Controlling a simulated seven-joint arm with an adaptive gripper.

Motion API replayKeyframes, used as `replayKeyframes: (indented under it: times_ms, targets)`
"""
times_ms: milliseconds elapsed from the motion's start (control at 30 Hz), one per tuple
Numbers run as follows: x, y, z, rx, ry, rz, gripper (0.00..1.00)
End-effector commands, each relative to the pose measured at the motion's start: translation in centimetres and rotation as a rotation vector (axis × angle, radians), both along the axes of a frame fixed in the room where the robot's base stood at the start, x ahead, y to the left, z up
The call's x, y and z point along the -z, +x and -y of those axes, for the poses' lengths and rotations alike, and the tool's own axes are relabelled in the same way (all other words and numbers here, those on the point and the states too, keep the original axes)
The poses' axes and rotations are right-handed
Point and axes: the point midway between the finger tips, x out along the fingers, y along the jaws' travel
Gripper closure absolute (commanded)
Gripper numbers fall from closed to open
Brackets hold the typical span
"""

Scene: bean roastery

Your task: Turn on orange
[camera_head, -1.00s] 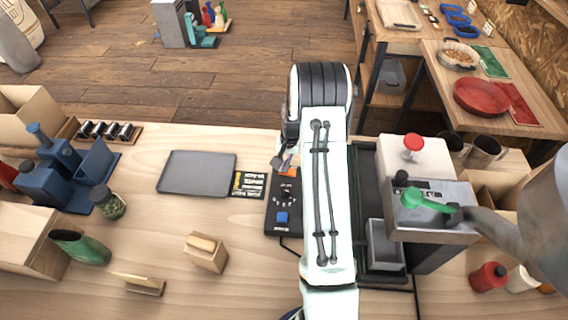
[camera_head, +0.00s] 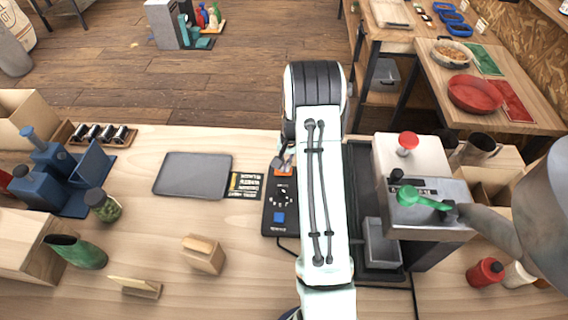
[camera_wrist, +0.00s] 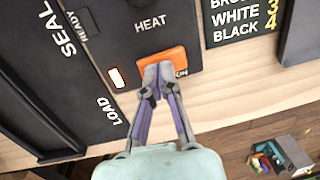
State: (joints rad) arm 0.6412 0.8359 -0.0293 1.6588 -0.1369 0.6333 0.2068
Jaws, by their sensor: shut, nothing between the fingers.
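The orange switch (camera_wrist: 176,59) sits on the end of a black sealer box (camera_wrist: 95,75), beside the word HEAT in the wrist view. My gripper (camera_wrist: 158,72) is shut and empty. Its fingertips are on or just over the orange switch and hide part of its middle and lower edge. I cannot tell whether the switch is pressed. A small white light (camera_wrist: 117,77) shows on the panel near LOAD. In the head view the orange switch (camera_head: 284,171) is at the far end of the box, with my gripper (camera_head: 281,163) at it.
A blue button (camera_head: 279,217) and a dial are on the same box. A black label card (camera_head: 246,185) and a grey tray (camera_head: 193,175) lie to the left. A grey machine with a green-handled lever (camera_head: 422,200) stands to the right. My arm hides the box's right side.

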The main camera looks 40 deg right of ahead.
Motion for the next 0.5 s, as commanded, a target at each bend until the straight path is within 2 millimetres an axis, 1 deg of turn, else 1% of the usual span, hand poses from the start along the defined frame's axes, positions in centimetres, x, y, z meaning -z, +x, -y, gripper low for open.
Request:
replayKeyframes:
  times_ms: [133, 233, 367, 500]
  targets:
    - [-0.7, 0.1, 0.0, -0.001, -0.001, 0.002, 1.0]
    - [-2.1, 0.3, -0.2, -0.001, -0.002, 0.004, 1.0]
    - [-4.9, 0.6, -0.4, -0.001, -0.003, 0.004, 1.0]
    - [-8.2, 0.9, -0.7, 0.0, -0.004, 0.005, 1.0]
